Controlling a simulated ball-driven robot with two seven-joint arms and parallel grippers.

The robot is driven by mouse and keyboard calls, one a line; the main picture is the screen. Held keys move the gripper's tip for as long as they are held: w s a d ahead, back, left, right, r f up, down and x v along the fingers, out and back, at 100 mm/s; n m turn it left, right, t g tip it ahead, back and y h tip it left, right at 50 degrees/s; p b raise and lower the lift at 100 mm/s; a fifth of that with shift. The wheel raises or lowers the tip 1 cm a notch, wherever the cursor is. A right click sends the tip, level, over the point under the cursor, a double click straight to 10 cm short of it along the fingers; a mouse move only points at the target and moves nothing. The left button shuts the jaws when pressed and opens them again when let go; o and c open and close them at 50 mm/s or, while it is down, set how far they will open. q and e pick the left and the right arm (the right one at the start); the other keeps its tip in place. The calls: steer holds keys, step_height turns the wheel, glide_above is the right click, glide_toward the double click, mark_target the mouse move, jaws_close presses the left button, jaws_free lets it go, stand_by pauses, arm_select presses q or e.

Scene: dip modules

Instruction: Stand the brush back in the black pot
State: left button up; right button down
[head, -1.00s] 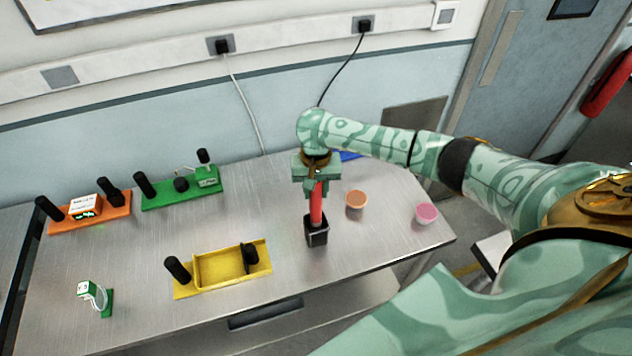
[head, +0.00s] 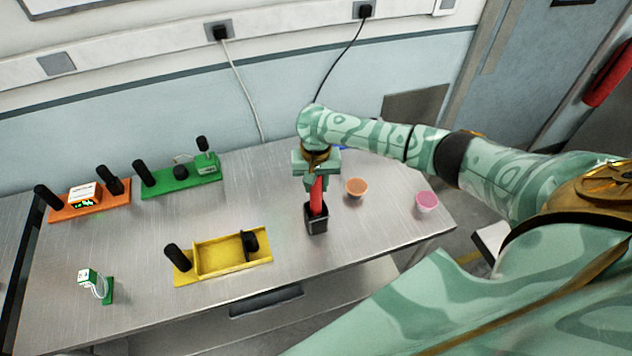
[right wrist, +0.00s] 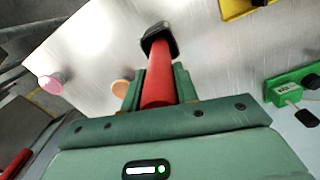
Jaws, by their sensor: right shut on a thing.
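The black pot (head: 317,222) stands on the metal table, right of the middle in the head view. The brush (head: 318,196) shows as a red shaft, upright, with its lower end at the pot's mouth and apparently inside it. My right gripper (head: 316,180) is above the pot and shut on the red shaft. In the right wrist view the red brush (right wrist: 158,88) runs from between the fingers to the black pot (right wrist: 158,42). The brush's lower end is hidden by the pot. My left gripper is not in view.
An orange cup (head: 356,188) stands close right of the pot, a pink cup (head: 427,202) near the table's right edge. A yellow tray module (head: 222,256) lies left of the pot. Green (head: 182,178) and orange (head: 90,202) modules are at the back left, a small green-white item (head: 97,286) front left.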

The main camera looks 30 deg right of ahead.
steer(key=c, duration=1)
jaws_free()
step_height(320, 180, up, 16)
steer(key=p, duration=0.4)
steer(key=shift+w+r, duration=0.15)
